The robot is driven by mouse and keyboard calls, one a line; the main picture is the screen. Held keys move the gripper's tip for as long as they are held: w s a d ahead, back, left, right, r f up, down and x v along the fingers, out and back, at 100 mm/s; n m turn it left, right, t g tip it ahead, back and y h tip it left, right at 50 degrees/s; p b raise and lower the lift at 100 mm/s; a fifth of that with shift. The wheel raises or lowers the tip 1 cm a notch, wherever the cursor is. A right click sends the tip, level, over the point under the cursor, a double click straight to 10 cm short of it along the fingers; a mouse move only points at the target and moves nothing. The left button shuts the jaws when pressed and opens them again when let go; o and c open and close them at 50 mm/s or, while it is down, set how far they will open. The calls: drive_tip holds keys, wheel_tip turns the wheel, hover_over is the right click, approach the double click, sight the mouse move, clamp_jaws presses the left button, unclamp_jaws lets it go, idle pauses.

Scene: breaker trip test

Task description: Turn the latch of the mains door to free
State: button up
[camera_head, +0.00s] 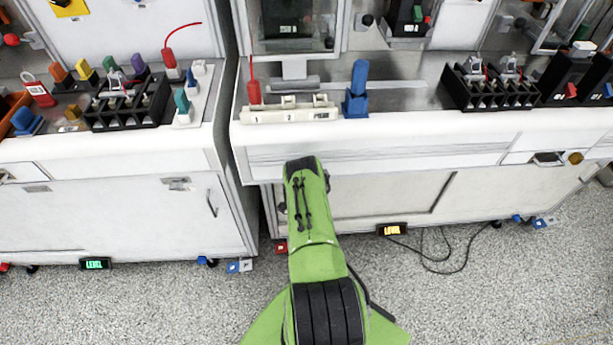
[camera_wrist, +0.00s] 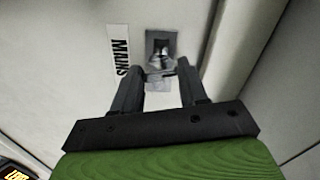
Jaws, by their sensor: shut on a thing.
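Beside the label is the latch (camera_wrist: 160,48), a small metal part on a dark grey plate. My gripper (camera_wrist: 162,73) reaches up to it with one black finger on each side and is shut on the latch's lower part. The exact contact at the fingertips is small and hard to make out. In the head view my green arm covers the gripper and the latch; the cabinet front (camera_head: 385,195) shows to its right.
A white bench ledge (camera_head: 400,135) overhangs the cabinet front. On the bench stand a blue peg (camera_head: 357,85), a numbered white strip (camera_head: 290,113) and a black terminal block (camera_head: 487,90). An orange LEVEL display (camera_head: 391,230) and a loose black cable (camera_head: 440,258) are low by the floor.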

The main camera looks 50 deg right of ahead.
drive_tip(key=shift+m, duration=1.5)
drive_tip(key=o, duration=1.1)
drive_tip(key=shift+c, duration=0.2)
